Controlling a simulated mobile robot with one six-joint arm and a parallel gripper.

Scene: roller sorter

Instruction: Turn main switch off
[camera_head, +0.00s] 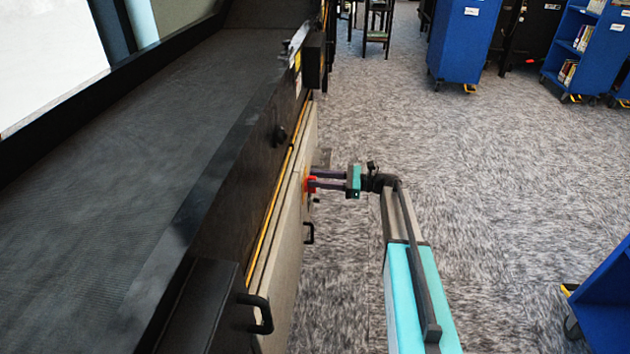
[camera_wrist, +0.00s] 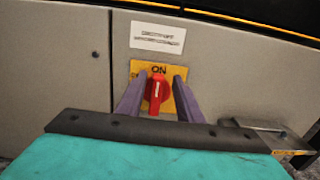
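The main switch is a red rotary knob (camera_wrist: 157,92) on a yellow plate (camera_wrist: 179,103) marked "ON" at its top. It is set in a grey cabinet panel (camera_wrist: 60,65). The knob's white mark stands upright, in line with the word "ON". My gripper (camera_wrist: 157,88) has its two purple fingers apart, one on each side of the knob. I cannot tell whether the fingers touch it. In the head view, my gripper (camera_head: 312,182) reaches left to the red knob (camera_head: 310,184) on the side of the machine. The lower part of the plate is hidden.
A white label (camera_wrist: 158,37) is above the switch. The black conveyor belt (camera_head: 150,140) runs along the left. Black handles (camera_head: 309,233) stick out from the cabinet side. Blue book carts (camera_head: 464,40) stand at the back right. Carpet floor on the right is mostly clear.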

